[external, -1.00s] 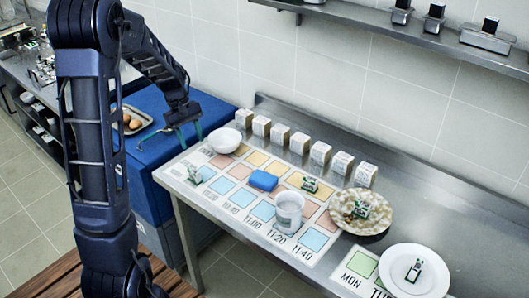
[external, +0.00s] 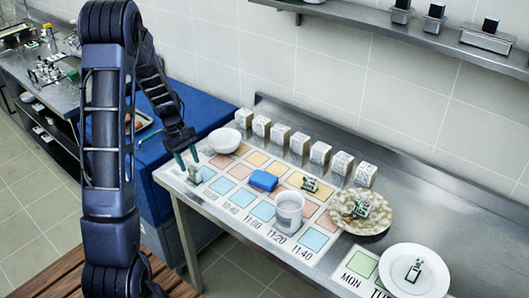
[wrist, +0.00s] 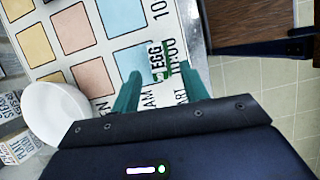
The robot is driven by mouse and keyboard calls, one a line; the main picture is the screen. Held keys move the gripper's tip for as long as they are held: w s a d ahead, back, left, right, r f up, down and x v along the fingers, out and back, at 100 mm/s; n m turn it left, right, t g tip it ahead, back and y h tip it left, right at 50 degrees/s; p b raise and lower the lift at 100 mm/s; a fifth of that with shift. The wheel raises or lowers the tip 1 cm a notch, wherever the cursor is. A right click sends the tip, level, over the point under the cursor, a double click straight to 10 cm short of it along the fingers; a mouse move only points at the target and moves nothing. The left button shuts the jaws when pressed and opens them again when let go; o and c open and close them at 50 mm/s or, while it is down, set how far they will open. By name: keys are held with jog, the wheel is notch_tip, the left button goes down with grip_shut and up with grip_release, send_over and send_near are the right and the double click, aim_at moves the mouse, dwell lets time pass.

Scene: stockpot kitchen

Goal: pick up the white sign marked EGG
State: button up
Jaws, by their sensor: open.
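The white sign marked EGG (wrist: 156,74) stands on the printed board at its left end, with green edging showing. In the external view the small sign (external: 194,176) is just below my fingertips. My gripper (external: 188,161) points down at it. In the wrist view my gripper (wrist: 160,70) is open, with one green finger on each side of the sign. I see a gap at the left finger; contact at the right finger is unclear. The sign's lower part is partly hidden in the wrist view.
A white bowl (external: 224,140) stands close behind my gripper; it also shows in the wrist view (wrist: 58,112). Several white boxes line the back. The board's front edge is near the counter edge.

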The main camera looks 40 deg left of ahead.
aim_at(193, 169)
jog(key=shift+x, duration=2.6)
jog(key=shift+w+r, duration=0.1)
grip_shut()
